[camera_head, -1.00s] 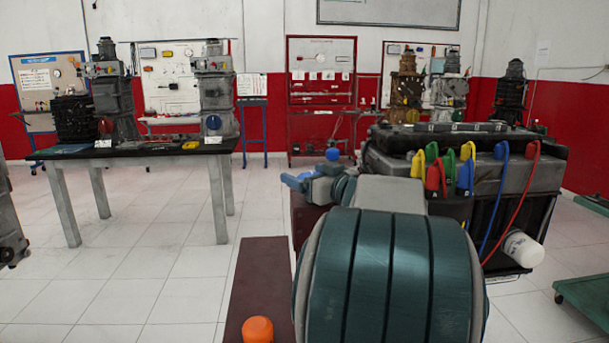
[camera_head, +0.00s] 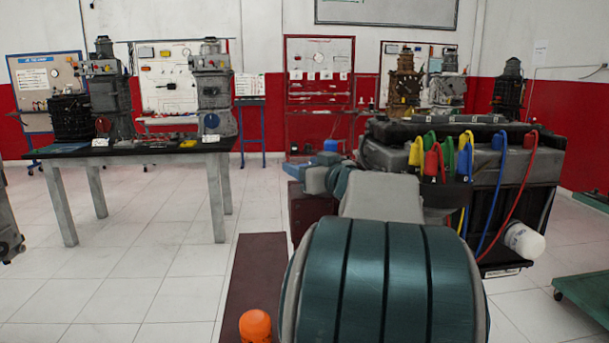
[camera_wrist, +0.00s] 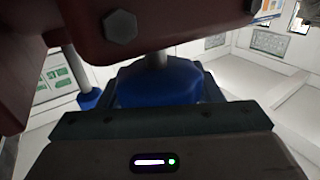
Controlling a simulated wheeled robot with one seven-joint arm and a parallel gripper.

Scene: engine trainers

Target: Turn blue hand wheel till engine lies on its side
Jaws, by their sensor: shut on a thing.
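The engine (camera_head: 480,165) is a big grey and black block at the right of the head view, with coloured wires on its near side and a white filter (camera_head: 525,240) at its lower right. In the wrist view a blue grip of the hand wheel (camera_wrist: 160,82) sits between the dark jaws of my gripper (camera_wrist: 160,96), which is shut on it. A grey shaft rises from this grip towards dark red metal. A second blue knob (camera_wrist: 90,97) hangs at the left, clear of the jaws. In the head view my arm hides most of the gripper and wheel; a blue knob (camera_head: 330,145) shows above my wrist.
A dark red stand beam (camera_head: 252,285) with an orange cap (camera_head: 255,326) runs along the floor left of my arm. A table (camera_head: 140,148) with engine models stands back left. A green trolley (camera_head: 585,290) is at the right. Open floor lies between table and beam.

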